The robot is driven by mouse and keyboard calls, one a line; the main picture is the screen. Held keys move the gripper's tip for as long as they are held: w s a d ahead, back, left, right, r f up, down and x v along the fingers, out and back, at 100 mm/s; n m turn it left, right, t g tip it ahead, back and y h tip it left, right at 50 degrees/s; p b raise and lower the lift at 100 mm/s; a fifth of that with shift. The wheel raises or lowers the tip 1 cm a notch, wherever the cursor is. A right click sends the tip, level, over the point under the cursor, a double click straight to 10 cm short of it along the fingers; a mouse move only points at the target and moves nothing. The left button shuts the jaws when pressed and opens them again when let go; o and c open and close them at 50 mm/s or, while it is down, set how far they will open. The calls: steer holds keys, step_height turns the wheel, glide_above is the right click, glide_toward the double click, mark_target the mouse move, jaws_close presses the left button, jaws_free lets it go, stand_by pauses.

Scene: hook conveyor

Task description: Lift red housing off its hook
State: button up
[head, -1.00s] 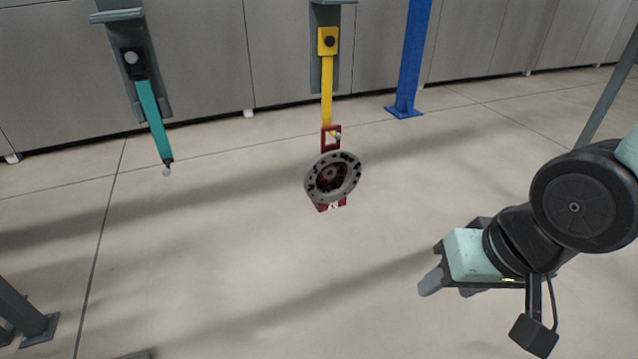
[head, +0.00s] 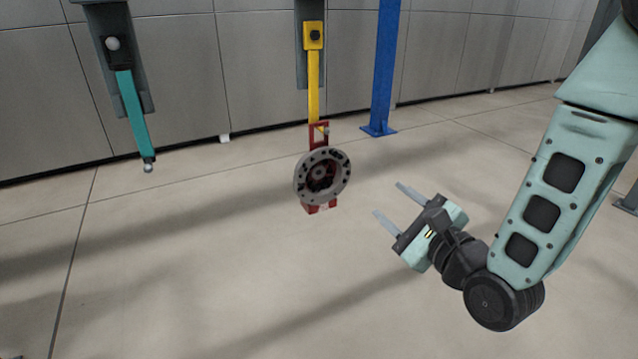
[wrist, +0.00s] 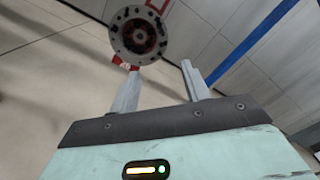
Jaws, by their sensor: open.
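The red housing (head: 314,208) hangs from the lower end of a yellow hook arm (head: 313,90). A grey round flange with dark holes (head: 301,182) covers most of its front, and a red bracket (head: 319,130) shows above it at the hook. My gripper (head: 387,202) is open and empty, to the right of the housing, with its fingers pointing up and left towards it. A gap of floor shows between them. In the wrist view the housing's grey flange (wrist: 117,42) is ahead, beyond the left finger, and the open fingers (wrist: 158,85) hold nothing.
A teal hook arm (head: 134,110) hangs empty at the left. A blue post (head: 384,70) stands behind and to the right of the housing. Grey panels (head: 200,70) line the back. The floor below the housing is clear.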

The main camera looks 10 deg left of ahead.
steer(key=p, duration=0.3)
glide_toward(340, 157)
steer(key=x, duration=0.3)
steer(key=p+x, duration=0.2)
steer(key=x, duration=0.2)
steer(key=shift+w+a, duration=0.25)
steer(key=shift+w+a+f, duration=0.15)
steer(key=shift+w+f, duration=0.05)
steer(key=shift+w, duration=0.05)
steer(key=shift+c, duration=0.4)
jaws_close()
steer(key=shift+r, duration=0.2)
